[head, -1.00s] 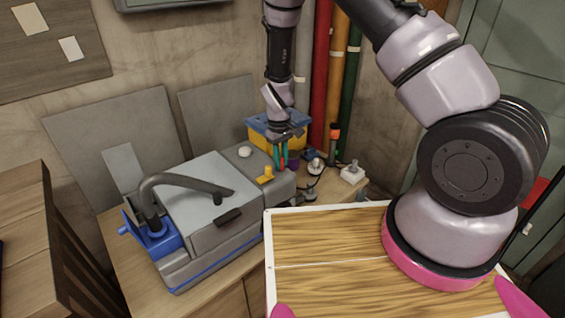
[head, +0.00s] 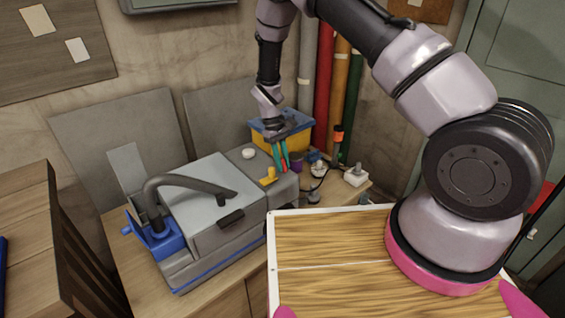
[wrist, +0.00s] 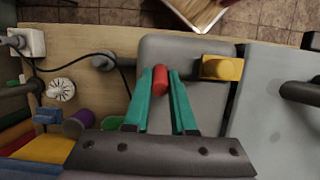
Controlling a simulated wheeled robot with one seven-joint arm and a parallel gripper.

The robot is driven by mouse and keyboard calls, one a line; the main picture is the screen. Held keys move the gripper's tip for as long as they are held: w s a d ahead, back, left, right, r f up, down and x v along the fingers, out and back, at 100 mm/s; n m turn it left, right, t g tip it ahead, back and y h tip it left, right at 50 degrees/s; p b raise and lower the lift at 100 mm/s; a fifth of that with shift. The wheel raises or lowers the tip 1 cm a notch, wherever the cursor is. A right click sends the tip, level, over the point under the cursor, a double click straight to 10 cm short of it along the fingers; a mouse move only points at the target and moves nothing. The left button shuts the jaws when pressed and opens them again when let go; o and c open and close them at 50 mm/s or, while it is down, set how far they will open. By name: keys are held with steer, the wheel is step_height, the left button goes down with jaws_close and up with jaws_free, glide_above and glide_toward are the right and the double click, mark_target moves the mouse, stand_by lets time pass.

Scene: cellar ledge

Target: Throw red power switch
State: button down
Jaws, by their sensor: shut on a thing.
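The red power switch (wrist: 160,80) is a small rounded red lever on top of the grey machine (head: 206,187). In the wrist view it stands between the teal fingertips of my gripper (wrist: 160,75). My gripper is shut on the switch, with a fingertip on each side. In the head view my gripper (head: 281,160) reaches down at a tilt to the right end of the machine. Only a little red shows between the fingers there, and the switch's base is hidden.
A yellow knob (wrist: 221,68) sits close beside the switch. A yellow and blue bin (head: 292,136) stands behind my gripper. A black cable, a white socket block (head: 356,176) and small parts lie to the right. Coloured pipes (head: 324,75) rise behind.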

steer(key=c, duration=0.7)
jaws_free()
steer(key=shift+c, duration=0.2)
steer(key=v, duration=1)
steer(key=shift+r, duration=0.35)
steer(key=shift+w, duration=0.1)
